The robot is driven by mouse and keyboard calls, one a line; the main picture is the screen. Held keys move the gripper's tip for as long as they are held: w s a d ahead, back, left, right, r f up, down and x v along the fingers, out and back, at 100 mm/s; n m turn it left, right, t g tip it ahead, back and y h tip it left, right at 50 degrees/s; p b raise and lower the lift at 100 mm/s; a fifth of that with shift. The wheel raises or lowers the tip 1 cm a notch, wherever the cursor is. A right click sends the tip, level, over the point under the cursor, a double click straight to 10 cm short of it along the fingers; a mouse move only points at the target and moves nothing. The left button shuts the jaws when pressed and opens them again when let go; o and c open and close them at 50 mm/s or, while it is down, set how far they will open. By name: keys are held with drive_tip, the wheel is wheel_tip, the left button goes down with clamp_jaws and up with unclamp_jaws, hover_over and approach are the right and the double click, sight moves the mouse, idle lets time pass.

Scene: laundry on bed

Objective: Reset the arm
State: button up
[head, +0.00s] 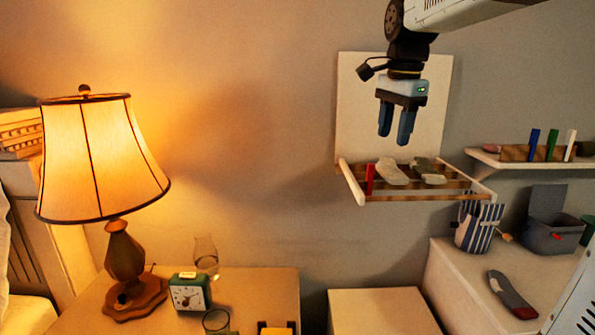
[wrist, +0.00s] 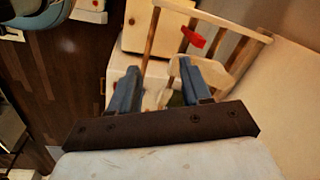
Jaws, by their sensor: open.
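My gripper (head: 396,122) hangs from my arm in the upper right of the head view, fingers pointing down. Its two blue fingers are apart with nothing between them. It is in front of a pale wall panel and above a slatted wall rack (head: 350,182). In the wrist view my gripper (wrist: 158,88) also shows open, with the rack (wrist: 215,18) beyond the fingertips.
The rack holds a red item (head: 370,179) and pale items (head: 391,171). A lit lamp (head: 100,160), a green clock (head: 188,292) and glasses stand on the left table (head: 262,283). A shelf (head: 500,162) and a cabinet (head: 455,262) with a striped bag (head: 478,227) are at right.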

drive_tip(key=s+d+f+n+t, duration=0.1)
drive_tip(key=s+f+n+t, duration=0.1)
drive_tip(key=s+f+n, duration=0.4)
drive_tip(key=s+f+n+t, duration=0.2)
drive_tip(key=s+f+n, duration=0.5)
drive_tip(key=s, duration=0.6)
drive_tip(key=shift+s+d, duration=0.35)
drive_tip(key=shift+f, duration=0.1)
drive_tip(key=shift+c, duration=0.3)
drive_tip(key=shift+c, duration=0.2)
